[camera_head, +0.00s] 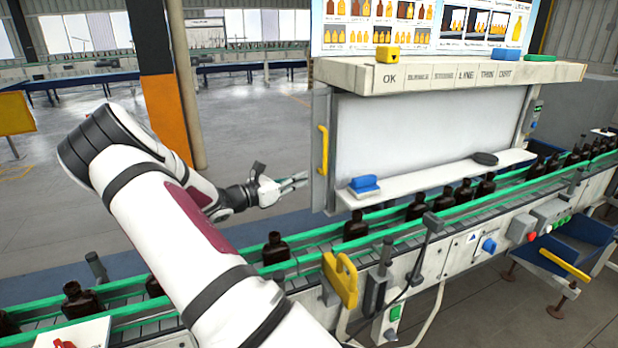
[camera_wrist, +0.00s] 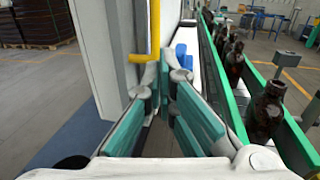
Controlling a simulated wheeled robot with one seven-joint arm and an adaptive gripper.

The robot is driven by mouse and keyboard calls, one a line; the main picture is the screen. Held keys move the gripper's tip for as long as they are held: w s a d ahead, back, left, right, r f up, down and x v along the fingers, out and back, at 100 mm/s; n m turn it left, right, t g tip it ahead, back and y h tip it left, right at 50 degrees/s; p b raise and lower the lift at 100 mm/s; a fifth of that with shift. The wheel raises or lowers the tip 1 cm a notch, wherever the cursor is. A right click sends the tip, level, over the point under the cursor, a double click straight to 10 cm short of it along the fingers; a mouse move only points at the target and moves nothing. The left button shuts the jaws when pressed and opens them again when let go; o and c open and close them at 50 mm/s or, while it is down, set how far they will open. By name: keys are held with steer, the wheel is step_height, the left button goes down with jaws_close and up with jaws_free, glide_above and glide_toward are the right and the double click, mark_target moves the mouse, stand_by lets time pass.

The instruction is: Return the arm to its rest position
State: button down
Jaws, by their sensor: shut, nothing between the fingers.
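My arm reaches from the lower middle of the head view, over the conveyor, to the left of the cabinet.
Amber bottles (camera_head: 356,226) stand along the green-railed conveyor (camera_head: 311,241). The cabinet (camera_head: 425,135) has a shelf with a blue block (camera_head: 364,184) and a dark oval object (camera_head: 485,158). An orange and black pillar (camera_head: 165,105) stands behind my arm. Open floor lies to the left.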

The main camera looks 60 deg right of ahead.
steer(key=b+v, duration=0.1)
steer(key=v, duration=0.6)
steer(key=shift+w+a, duration=0.15)
steer(key=s+a+r+m+t+y, duration=0.4)
steer(key=a+y, duration=0.1)
steer(key=a, duration=0.9)
steer(key=s+a+r+m+t+y, duration=0.4)
steer(key=s+a+t+y, duration=0.1)
steer(key=a, duration=0.9)
steer(key=s+a+r+m+t+y, duration=0.4)
steer(key=a+y, duration=0.2)
steer(key=a, duration=0.8)
steer(key=shift+s+m, duration=0.2)
steer(key=shift+m, duration=0.2)
steer(key=shift+d, duration=0.1)
